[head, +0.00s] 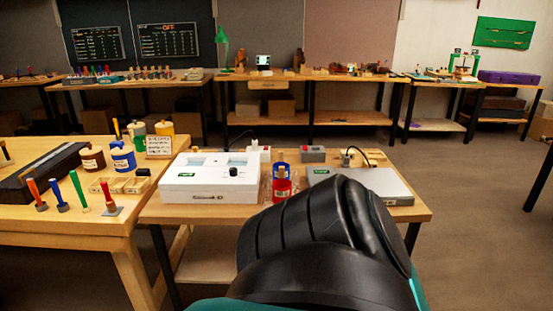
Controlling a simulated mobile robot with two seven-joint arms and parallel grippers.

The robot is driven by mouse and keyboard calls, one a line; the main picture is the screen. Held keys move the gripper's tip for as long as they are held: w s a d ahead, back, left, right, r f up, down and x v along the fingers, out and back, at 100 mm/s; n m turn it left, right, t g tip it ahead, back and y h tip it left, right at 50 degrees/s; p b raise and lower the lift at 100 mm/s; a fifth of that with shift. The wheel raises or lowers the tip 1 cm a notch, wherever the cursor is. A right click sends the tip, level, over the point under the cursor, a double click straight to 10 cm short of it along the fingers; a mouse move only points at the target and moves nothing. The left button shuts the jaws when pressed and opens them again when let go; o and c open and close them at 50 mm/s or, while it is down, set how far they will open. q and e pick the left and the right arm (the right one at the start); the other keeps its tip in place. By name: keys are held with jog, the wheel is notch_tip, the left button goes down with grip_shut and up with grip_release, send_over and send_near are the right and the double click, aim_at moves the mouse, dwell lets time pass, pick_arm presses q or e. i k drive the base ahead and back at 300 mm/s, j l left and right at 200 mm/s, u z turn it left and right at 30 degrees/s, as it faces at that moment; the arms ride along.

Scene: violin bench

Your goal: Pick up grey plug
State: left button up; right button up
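A small upright plug-like piece (345,156) with a black cable stands at the back of the right part of the near table, behind a flat grey device (390,186). A small white plug-like piece (254,144) stands further left at the table's back edge. Both are too small for me to tell which is the grey plug. Neither of my grippers is in view. A large black link of my own arm fills the lower middle and covers the table's front and part of the grey device.
A white box (209,193) stands on the near table (170,211), with a red jar (281,190) and a blue jar beside it. A grey box (312,155) sits behind. The left bench (60,225) holds upright tools, jars and a dark case (40,175).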

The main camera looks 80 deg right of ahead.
aim_at(346, 164)
jog(key=z, duration=3.1)
jog(key=i+u, duration=0.1)
jog(key=u, duration=0.3)
jog(key=l+u, duration=0.1)
jog(key=u, duration=0.25)
jog(key=i+l+u, duration=0.1)
jog(key=u, duration=0.3)
jog(key=i+l+u, duration=0.15)
jog(key=l+u, duration=0.4)
jog(key=l, duration=0.3)
jog(key=i, duration=0.05)
